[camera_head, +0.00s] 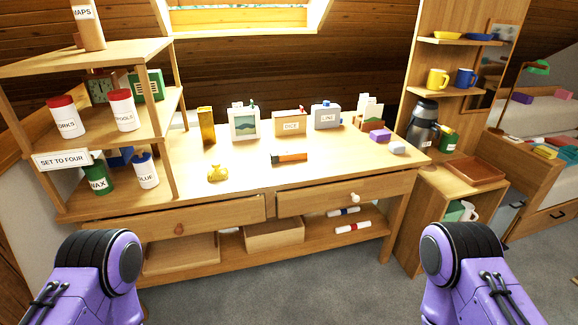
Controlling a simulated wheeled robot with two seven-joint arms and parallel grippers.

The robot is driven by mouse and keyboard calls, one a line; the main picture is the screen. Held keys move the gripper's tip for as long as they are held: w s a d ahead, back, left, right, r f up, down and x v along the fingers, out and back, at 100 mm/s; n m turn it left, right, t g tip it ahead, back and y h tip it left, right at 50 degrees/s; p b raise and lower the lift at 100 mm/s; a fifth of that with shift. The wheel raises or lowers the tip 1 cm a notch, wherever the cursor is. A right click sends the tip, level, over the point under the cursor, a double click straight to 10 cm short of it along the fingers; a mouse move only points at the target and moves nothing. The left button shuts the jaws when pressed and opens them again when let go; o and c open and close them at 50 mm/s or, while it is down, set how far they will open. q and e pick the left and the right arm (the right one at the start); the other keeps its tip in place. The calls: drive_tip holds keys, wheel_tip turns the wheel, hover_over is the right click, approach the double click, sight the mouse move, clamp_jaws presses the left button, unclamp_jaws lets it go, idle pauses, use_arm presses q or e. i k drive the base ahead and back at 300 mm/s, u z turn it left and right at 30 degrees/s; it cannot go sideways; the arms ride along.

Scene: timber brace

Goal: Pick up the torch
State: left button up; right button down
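A small orange and black object (290,157), which looks like the torch, lies flat near the middle of the wooden desk (240,180). Its long side runs roughly left to right. Nothing covers it. Only purple and black links of my two arms show, at the bottom left and bottom right, in front of the desk and apart from it. Neither gripper is in the picture.
A picture box (244,122), a dice box (290,123) and a line box (326,115) stand behind. Shelves (68,150) flank the left, a flask (422,122) the right. The desk front is mostly clear.

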sight(275, 158)
drive_tip(key=z, duration=0.55)
drive_tip(key=i, duration=1.85)
drive_tip(key=u, duration=0.05)
